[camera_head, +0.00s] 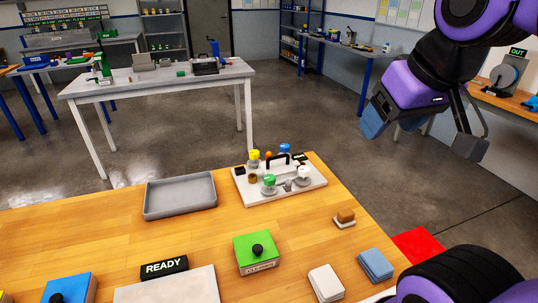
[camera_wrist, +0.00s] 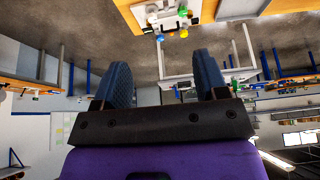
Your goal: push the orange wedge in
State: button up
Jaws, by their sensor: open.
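A small orange piece (camera_head: 268,155) shows at the back of a white board (camera_head: 310,191) with several knobs and a black handle, partly hidden among the fittings. An orange-brown block (camera_head: 346,215) sits on a small white base to the right of the board. I cannot tell which of the two is the wedge. My gripper (camera_head: 421,134) is open and empty, raised in the air at the upper right, well apart from both. In the wrist view, its two blue fingers (camera_wrist: 163,80) stand apart, and the board (camera_wrist: 184,20) appears inverted at the top edge.
A red patch (camera_head: 418,246) lies beyond the right edge.

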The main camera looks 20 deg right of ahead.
jog(key=shift+w+r, duration=0.1)
jog(key=c, duration=0.5)
jog(key=shift+g, duration=0.7)
jog(key=w+r, duration=0.1)
jog(key=w, duration=0.3)
jog(key=w+r, duration=0.1)
jog(key=w, duration=0.4)
jog(key=w+r, duration=0.1)
jog(key=w, duration=0.4)
jog(key=shift+w+r, duration=0.15)
jog(key=shift+w, duration=0.05)
jog(key=shift+c, duration=0.3)
jog(key=m+g+h, duration=0.2)
jog(key=g, duration=0.2)
send_over(269, 156)
jog(key=w+a, duration=0.2)
notch_tip(269, 156, down, 31)
jog(key=f, duration=0.3)
jog(key=d+f, duration=0.1)
jog(key=f, duration=0.3)
jog(key=d+f, duration=0.1)
jog(key=f, duration=0.3)
jog(key=shift+s+f, duration=0.1)
jog(key=shift+s, duration=0.25)
jog(key=shift+c, duration=0.3)
